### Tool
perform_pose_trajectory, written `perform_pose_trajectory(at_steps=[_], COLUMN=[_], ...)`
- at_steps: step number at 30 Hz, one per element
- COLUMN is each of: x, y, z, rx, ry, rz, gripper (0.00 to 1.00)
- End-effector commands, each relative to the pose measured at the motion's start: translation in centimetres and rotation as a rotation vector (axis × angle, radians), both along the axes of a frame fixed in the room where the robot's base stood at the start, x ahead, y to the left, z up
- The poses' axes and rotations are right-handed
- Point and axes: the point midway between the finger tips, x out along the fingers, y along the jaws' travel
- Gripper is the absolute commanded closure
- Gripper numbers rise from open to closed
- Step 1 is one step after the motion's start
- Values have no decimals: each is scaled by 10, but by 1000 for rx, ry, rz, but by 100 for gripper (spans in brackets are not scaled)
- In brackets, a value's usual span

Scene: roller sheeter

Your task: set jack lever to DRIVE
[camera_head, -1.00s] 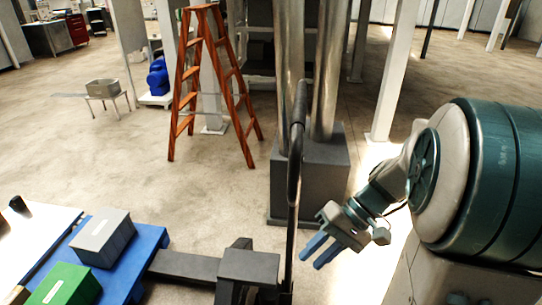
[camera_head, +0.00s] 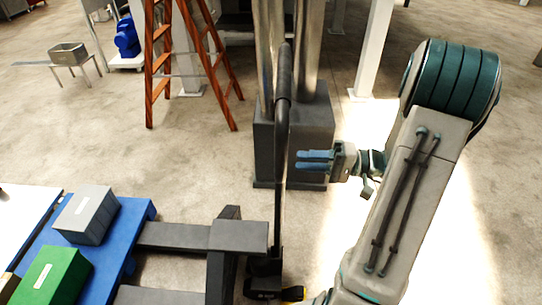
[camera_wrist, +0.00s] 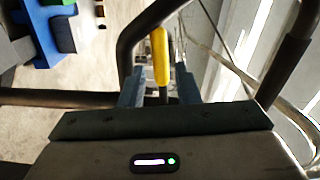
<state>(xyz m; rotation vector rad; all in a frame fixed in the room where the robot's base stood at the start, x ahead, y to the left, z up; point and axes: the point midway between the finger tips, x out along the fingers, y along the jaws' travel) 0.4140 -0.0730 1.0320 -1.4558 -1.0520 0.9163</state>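The pallet jack's dark handle (camera_head: 282,110) rises from its base in the head view, and its black loop (camera_wrist: 128,42) crosses the upper middle of the wrist view. A yellow lever (camera_wrist: 160,55) hangs inside the loop, between the lines of my two fingers. I take it for the jack lever; in the head view I cannot make it out on the handle. My gripper (camera_head: 301,160) points left at the handle from its right side, with blue fingers apart. The wrist view shows the gripper (camera_wrist: 158,88) open; whether a finger touches the lever I cannot tell.
The jack's dark frame (camera_head: 238,236) reaches left to a blue pallet (camera_head: 136,233) with a grey box (camera_head: 87,214) and a green box (camera_head: 50,276). A grey block with metal columns (camera_head: 309,130) stands behind the handle. An orange ladder (camera_head: 157,70) stands farther back.

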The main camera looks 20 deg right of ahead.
Motion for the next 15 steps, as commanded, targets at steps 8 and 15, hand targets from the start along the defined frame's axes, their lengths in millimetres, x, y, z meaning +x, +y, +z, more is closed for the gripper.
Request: perform_pose_trajectory(at_steps=[8, 15], x=[17, 25], y=[57, 79], z=[2, 1], rx=[1, 1], ry=[4, 2], rz=[9, 8], gripper=[71, 71])
